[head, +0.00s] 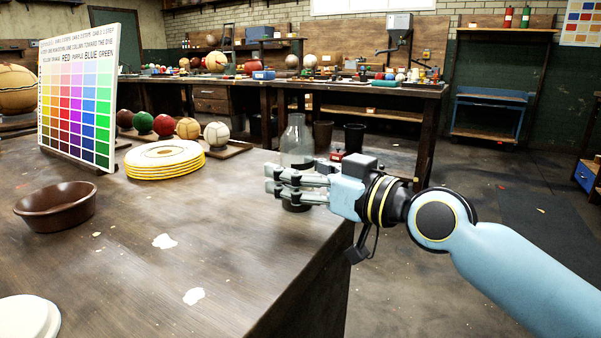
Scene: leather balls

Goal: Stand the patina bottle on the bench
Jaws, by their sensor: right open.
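A clear, greyish glass bottle (297,142), the one that fits the patina bottle, stands upright at the right edge of the dark wooden bench (210,215). Its base seems to rest on the bench top. My right gripper (275,183) comes in from the right at the bottle's lower half. Its fingers are open and cross in front of the bottle, hiding part of its body. I cannot tell whether they touch it. My left gripper is not in view.
A brown bowl (55,207), a stack of yellow-rimmed discs (163,162), a colour chart (78,95) and several balls on stands (187,129) occupy the bench's left and back. Pale flakes lie on the front. Beyond the right edge is open floor.

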